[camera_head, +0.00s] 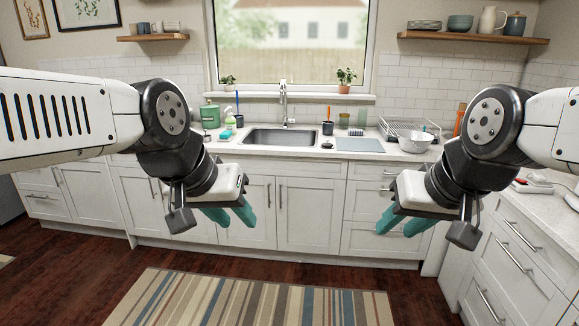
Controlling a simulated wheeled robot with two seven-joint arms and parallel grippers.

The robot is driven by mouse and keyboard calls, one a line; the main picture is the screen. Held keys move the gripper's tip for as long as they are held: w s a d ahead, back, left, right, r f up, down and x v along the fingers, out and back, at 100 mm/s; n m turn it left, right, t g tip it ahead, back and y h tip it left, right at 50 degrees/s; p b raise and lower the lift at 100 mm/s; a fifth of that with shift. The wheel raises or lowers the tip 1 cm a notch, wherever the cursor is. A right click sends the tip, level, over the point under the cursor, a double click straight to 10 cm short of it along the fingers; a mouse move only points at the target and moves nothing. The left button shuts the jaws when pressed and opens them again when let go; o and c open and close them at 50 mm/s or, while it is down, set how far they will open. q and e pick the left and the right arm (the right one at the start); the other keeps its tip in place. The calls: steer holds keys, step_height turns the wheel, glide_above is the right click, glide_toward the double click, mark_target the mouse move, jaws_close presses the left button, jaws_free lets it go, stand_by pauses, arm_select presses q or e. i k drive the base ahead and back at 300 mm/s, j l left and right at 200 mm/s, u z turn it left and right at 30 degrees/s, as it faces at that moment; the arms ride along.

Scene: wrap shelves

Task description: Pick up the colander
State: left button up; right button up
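A white bowl-shaped vessel (415,141), which looks like the colander, stands on the back counter right of the sink, beside a dish rack. Any holes in it are too small to make out. My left gripper (231,216) hangs in front of the lower cabinets at left centre. Its teal fingers are apart, with nothing between them. My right gripper (403,222) hangs in front of the cabinets and drawers, below the bowl in the picture and nearer to me. Its fingers are also apart and empty. Neither gripper touches the bowl.
The sink (290,139) and faucet are at the centre of the counter. A dish rack (398,125), a grey board (360,145), cups and bottles stand nearby. A side counter (541,205) runs along the right. A striped rug (250,298) covers the open floor.

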mark_target(410, 141)
steer(key=i+l+u, duration=0.2)
steer(key=i+u, duration=0.3)
steer(key=i, duration=0.15)
steer(key=i+l+u, duration=0.45)
steer(key=i, duration=0.15)
steer(key=i+l+u, duration=0.5)
steer(key=i+l+z, duration=0.1)
steer(key=z, duration=2.45)
steer(key=i+u, duration=0.2)
steer(key=i, duration=0.4)
steer(key=i+l+u, duration=0.2)
steer(key=i, duration=0.4)
steer(key=j, duration=0.1)
